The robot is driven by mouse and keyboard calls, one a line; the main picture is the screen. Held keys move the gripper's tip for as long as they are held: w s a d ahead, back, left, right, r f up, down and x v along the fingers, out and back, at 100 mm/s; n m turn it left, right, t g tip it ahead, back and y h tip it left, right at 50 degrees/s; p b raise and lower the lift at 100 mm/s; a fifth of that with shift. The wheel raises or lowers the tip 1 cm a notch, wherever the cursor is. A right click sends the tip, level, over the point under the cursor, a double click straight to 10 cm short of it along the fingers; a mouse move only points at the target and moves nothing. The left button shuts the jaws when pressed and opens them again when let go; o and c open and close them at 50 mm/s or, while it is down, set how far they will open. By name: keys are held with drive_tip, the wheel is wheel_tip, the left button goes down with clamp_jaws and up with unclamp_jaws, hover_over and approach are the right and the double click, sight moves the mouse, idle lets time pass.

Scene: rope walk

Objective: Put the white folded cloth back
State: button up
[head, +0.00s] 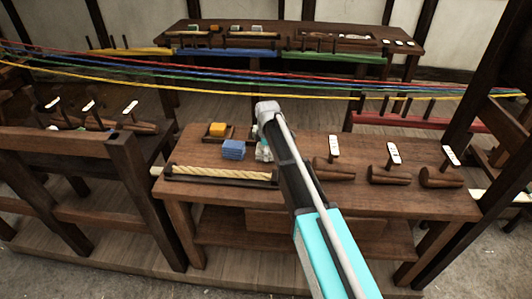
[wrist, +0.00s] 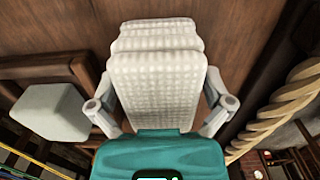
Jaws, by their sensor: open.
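The white folded cloth (wrist: 155,75) is a thick, layered, textured stack in the middle of the wrist view, on a brown wooden surface. My gripper (wrist: 160,112) is open, with one finger on each side of the cloth; a small gap or light contact at the fingers cannot be told apart. In the head view my gripper (head: 263,154) is low over the bench, just right of a blue folded cloth (head: 233,149). My own arm hides most of the white cloth there.
A yellow block (head: 218,129) sits in a small wooden tray behind the blue cloth. A pale block (wrist: 50,111) shows left in the wrist view. A twisted rope (head: 220,173) lies along the bench's front left. Wooden tools with white tags (head: 334,160) stand right. Coloured ropes (head: 300,88) stretch behind.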

drive_tip(key=shift+r, duration=0.15)
wheel_tip(320, 180, up, 12)
drive_tip(key=p, duration=1.2)
